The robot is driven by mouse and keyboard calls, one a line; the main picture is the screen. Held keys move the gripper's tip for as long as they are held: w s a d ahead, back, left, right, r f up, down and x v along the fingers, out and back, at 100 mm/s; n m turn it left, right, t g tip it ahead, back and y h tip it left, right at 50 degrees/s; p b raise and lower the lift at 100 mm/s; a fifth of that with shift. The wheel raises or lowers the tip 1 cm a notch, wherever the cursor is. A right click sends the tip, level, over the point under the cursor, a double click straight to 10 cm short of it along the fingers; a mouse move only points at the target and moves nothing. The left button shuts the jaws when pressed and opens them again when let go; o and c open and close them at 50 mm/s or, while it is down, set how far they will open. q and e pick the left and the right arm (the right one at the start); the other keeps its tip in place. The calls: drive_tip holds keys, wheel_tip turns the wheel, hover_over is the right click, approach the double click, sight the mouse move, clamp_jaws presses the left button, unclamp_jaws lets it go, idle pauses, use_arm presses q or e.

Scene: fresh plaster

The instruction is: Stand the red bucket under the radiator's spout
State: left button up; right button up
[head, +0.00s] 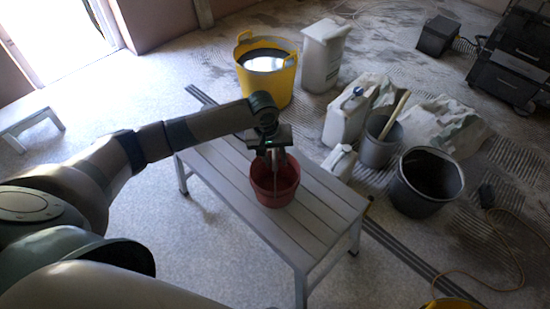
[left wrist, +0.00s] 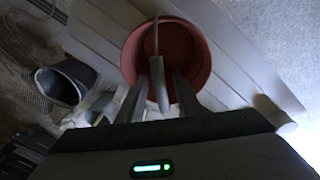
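The red bucket (head: 275,201) stands upright on a grey slatted bench (head: 318,218). My left gripper (head: 274,161) is just above the bucket, pointing down towards its opening. In the left wrist view the bucket (left wrist: 197,45) shows from above. Its handle (left wrist: 158,85) is raised and its grip lies between the two fingers of my left gripper (left wrist: 159,92). The fingers look apart, with gaps beside the grip. No radiator or spout is recognisable in these views. My right gripper is not in view.
A yellow tub (head: 268,82) and white containers (head: 322,60) stand behind the bench. A grey bucket (head: 378,148), a black bucket (head: 425,181) and a crumpled sack (head: 442,125) are at its right. Cables (head: 515,262) lie far right.

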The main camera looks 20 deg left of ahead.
use_arm(q)
drive_tip(key=shift+r, duration=0.1)
drive_tip(key=shift+r, duration=0.3)
wheel_tip(320, 180, up, 11)
drive_tip(key=s+a, duration=0.1)
drive_tip(key=shift+s+r, duration=0.15)
drive_tip(key=shift+s, duration=0.25)
drive_tip(key=shift+o, duration=0.5)
